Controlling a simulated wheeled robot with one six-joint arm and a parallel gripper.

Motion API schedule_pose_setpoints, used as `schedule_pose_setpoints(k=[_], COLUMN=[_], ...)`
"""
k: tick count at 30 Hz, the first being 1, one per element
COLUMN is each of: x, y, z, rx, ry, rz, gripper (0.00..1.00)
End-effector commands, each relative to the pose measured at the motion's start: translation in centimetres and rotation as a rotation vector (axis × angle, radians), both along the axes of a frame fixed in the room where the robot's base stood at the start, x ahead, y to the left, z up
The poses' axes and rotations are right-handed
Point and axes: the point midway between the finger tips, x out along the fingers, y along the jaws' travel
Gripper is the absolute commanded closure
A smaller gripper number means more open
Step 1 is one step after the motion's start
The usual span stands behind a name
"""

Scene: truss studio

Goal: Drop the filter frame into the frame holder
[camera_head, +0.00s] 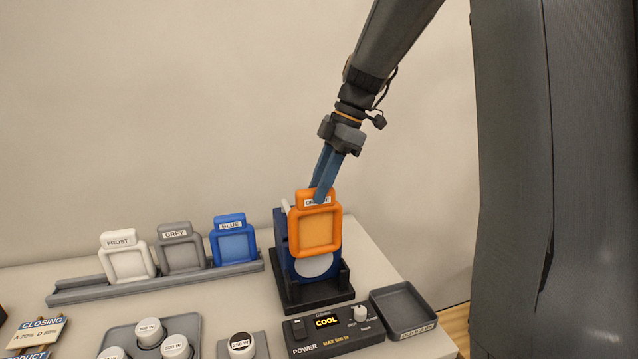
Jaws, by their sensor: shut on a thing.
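An orange filter frame (316,229) with a label on its top tab is upright in front of the upper part of a dark blue lamp unit. My gripper (321,192) has its blue fingers shut on the frame's tab, partly covering the label. The frame holder (318,296) is the black base with upright sides at the front of the blue unit; a pale round disc (313,265) shows there below the frame. The frame's lower edge appears above the base. I cannot tell how far it is inside the holder's guides.
White (126,258), grey (181,249) and blue (233,241) frames stand in a grey rack (160,287) to the left. A power box (334,332) and an empty grey tray (404,311) are in front. Several white knobs sit front left. The wall is behind.

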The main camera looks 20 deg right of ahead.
Motion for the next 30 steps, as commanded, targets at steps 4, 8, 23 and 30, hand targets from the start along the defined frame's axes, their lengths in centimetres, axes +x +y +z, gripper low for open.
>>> schedule_pose_setpoints(k=[4,8,23,30], x=[0.0,0.0,0.0,0.0], y=[0.0,0.0,0.0,0.0], z=[-0.8,-1.4,-3.6,-4.7], rx=[0.000,0.000,0.000,0.000], ry=[0.000,0.000,0.000,0.000], rz=[0.000,-0.001,-0.001,-0.001], gripper=[1.00,1.00,1.00,1.00])
